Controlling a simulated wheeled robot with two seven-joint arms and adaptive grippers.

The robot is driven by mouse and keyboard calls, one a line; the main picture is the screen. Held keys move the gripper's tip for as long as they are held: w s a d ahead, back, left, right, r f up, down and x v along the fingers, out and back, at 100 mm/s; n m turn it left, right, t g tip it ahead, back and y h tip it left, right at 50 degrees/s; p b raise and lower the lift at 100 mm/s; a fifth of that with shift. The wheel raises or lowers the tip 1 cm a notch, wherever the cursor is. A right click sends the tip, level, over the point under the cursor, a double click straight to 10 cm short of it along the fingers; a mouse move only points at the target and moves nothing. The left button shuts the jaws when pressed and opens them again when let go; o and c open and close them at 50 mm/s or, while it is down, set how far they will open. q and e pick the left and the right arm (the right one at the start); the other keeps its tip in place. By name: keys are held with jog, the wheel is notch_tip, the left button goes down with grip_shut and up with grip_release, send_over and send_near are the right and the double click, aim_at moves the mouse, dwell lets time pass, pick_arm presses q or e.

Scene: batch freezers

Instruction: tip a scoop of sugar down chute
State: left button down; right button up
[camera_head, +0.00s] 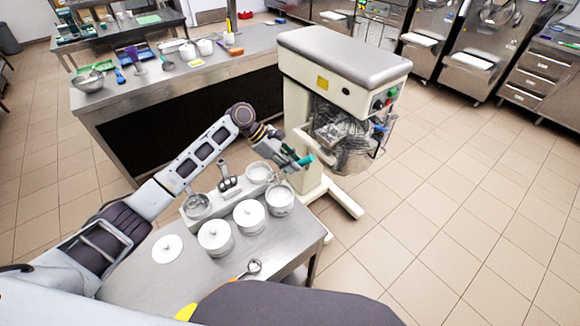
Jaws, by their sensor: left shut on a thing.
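My left gripper (288,157) is at the front of the cream stand mixer (345,75), above the white tubs. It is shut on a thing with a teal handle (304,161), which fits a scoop. The scoop's bowl and any sugar in it cannot be made out. A grey metal part (333,131), perhaps the chute, shows at the mixer's wire guard (357,150), just right of the gripper. An open tub with white contents (280,201) stands below the gripper on the steel table. My right gripper is not in view.
The steel table (195,275) also holds lidded white tubs (249,216), a loose white lid (168,249) and a metal spoon-like tool (254,267). A steel counter (150,82) with bowls and utensils is behind. Tiled floor to the right is clear.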

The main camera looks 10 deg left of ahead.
pick_arm(q)
jog(key=n+t, duration=0.2)
jog(key=shift+w+r+n+h, duration=0.2)
jog(key=shift+w+n+h, duration=0.1)
jog(key=shift+d+n+t, duration=0.1)
jog(key=shift+n+t, duration=0.5)
jog(key=shift+r+h, duration=0.1)
jog(key=shift+h, duration=0.2)
jog(key=shift+w, duration=0.1)
jog(key=shift+f, duration=0.3)
